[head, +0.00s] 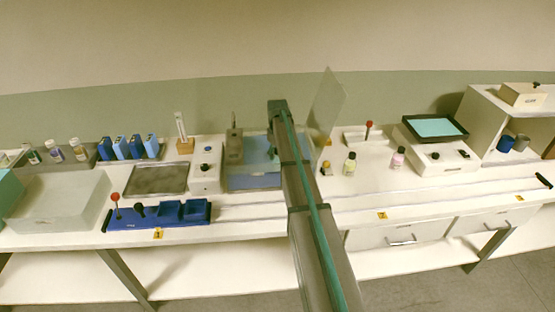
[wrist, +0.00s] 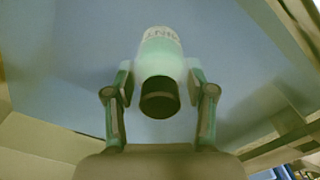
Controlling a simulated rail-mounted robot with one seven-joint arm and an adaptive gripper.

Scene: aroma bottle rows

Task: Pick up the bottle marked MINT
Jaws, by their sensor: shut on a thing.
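In the wrist view my gripper (wrist: 160,84) is shut on a pale green bottle (wrist: 160,62) with a dark cap, one finger on each side. The cap is towards the camera. Lettering at the bottle's far end is partly readable and looks like MINT. A plain blue-grey surface lies behind the bottle, and I cannot tell whether the bottle touches it. In the head view my arm crosses the middle of the bench, and it hides the fingers and the held bottle.
In the head view a yellow-green bottle (head: 350,163) and a pink bottle (head: 398,157) stand right of my arm. A tall clear panel (head: 325,105) rises close beside my arm. More bottles (head: 54,151) stand at the left. A blue rack (head: 160,214) sits at the front left.

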